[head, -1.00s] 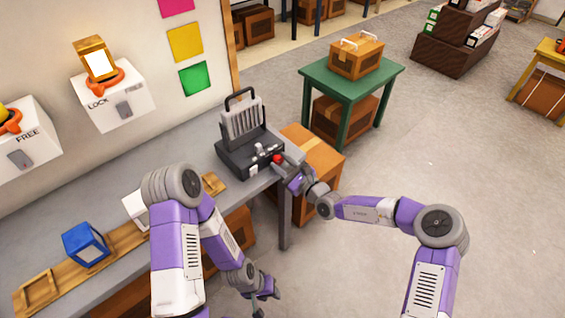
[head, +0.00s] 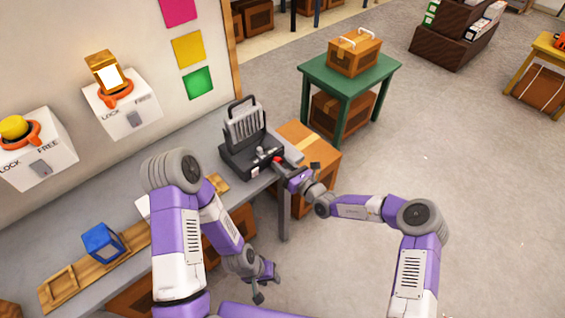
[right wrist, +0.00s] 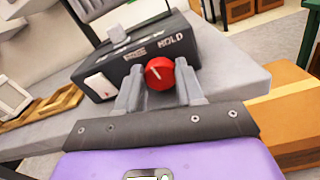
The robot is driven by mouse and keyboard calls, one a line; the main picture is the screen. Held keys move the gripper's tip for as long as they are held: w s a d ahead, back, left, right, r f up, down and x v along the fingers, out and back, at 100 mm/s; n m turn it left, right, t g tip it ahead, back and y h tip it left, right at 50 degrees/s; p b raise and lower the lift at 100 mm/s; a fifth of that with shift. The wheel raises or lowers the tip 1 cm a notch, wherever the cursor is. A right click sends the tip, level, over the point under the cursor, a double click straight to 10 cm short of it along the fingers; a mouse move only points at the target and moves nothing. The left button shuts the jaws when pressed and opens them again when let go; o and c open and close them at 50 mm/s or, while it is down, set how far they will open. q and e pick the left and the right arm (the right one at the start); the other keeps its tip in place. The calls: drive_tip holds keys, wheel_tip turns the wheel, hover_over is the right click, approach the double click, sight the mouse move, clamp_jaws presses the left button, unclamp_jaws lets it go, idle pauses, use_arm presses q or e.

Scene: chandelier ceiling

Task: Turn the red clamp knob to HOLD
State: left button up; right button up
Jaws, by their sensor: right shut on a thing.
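The red clamp knob (right wrist: 160,73) sits on the front of a dark machine (right wrist: 135,55) with a raised ribbed part. FREE and HOLD are printed above it, HOLD to the right. The knob's white line tilts up and left, toward FREE. My right gripper (right wrist: 160,88) is shut on the knob, a finger on each side. In the head view the knob (head: 277,159) is a small red spot at the tip of my right gripper (head: 283,166). My left gripper (head: 268,282) hangs low in front of the bench, open and empty, away from the machine.
The machine stands at the end of a grey bench (head: 190,168). A blue box (head: 102,242) and wooden trays lie farther left. Wall boxes marked LOCK and FREE carry orange rings. A cardboard box (head: 318,145) and green table (head: 350,75) stand beyond the bench end.

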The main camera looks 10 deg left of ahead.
drive_tip(key=shift+f, duration=0.1)
idle(0.3)
drive_tip(key=o, duration=0.8)
drive_tip(key=shift+c, duration=0.2)
drive_tip(key=p+v, duration=0.2)
drive_tip(key=v, duration=0.5)
drive_tip(key=shift+s+d, duration=0.25)
